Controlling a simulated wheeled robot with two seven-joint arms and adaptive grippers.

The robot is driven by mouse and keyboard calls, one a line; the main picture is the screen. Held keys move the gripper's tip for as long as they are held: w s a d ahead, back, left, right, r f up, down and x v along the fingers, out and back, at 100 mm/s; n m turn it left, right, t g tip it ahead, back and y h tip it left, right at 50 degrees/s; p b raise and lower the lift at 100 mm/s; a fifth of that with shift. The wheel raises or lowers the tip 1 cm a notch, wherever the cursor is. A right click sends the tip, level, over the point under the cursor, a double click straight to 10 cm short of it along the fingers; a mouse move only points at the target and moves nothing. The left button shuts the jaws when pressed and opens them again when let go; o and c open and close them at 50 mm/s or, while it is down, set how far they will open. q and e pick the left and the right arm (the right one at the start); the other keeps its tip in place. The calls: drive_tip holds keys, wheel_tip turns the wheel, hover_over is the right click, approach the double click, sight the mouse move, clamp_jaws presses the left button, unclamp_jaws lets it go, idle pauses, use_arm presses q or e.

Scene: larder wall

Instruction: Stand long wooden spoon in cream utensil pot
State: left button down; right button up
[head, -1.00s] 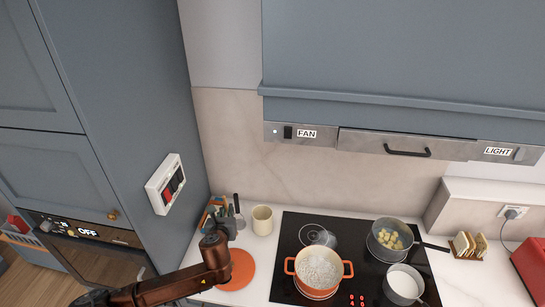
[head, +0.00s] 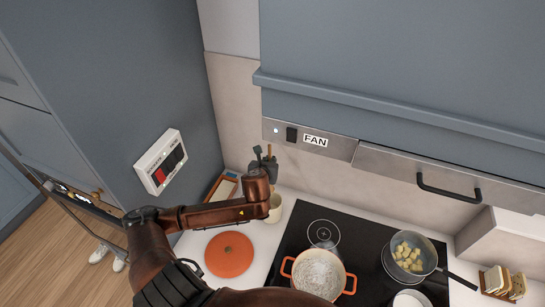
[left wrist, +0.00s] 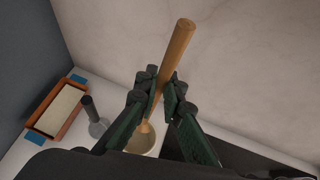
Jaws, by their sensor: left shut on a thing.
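The long wooden spoon (left wrist: 177,50) is held by my left gripper (left wrist: 160,95), which is shut on its handle. The spoon stands nearly upright, slightly tilted in the left wrist view, with its top end above the fingers. The cream utensil pot (left wrist: 147,146) is below the fingers. The spoon's lower end overlaps the pot's opening; I cannot tell whether it is inside or above it. In the head view my left gripper (head: 262,165) is over the pot (head: 275,207), which my arm partly hides. My right gripper is not in view.
An orange lid (head: 229,255) lies on the counter in front of the pot. The hob (head: 345,237) stands to the right with an orange pot (head: 318,272) and a potato pan (head: 413,254). A wooden-framed thing (left wrist: 62,108) and a dark-handled utensil (left wrist: 95,118) are left of the pot.

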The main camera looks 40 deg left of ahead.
use_arm(q)
drive_tip(key=f, duration=0.2)
drive_tip(key=f+b, duration=0.1)
drive_tip(key=f, duration=0.5)
drive_tip(key=shift+w+a+f, duration=0.1)
drive_tip(key=shift+w+f, duration=0.05)
drive_tip(key=shift+w, duration=0.15)
drive_tip(key=shift+f+b, duration=0.5)
drive_tip(key=shift+f, duration=0.15)
drive_tip(key=shift+f+b, duration=0.4)
drive_tip(key=shift+f, duration=0.55)
drive_tip(key=shift+f+b, duration=0.55)
drive_tip(key=shift+f, duration=0.75)
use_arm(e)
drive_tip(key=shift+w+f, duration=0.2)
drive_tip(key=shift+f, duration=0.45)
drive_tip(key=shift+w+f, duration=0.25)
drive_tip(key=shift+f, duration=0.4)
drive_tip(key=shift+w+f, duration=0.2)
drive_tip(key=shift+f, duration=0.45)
use_arm(q)
drive_tip(key=shift+w, duration=0.1)
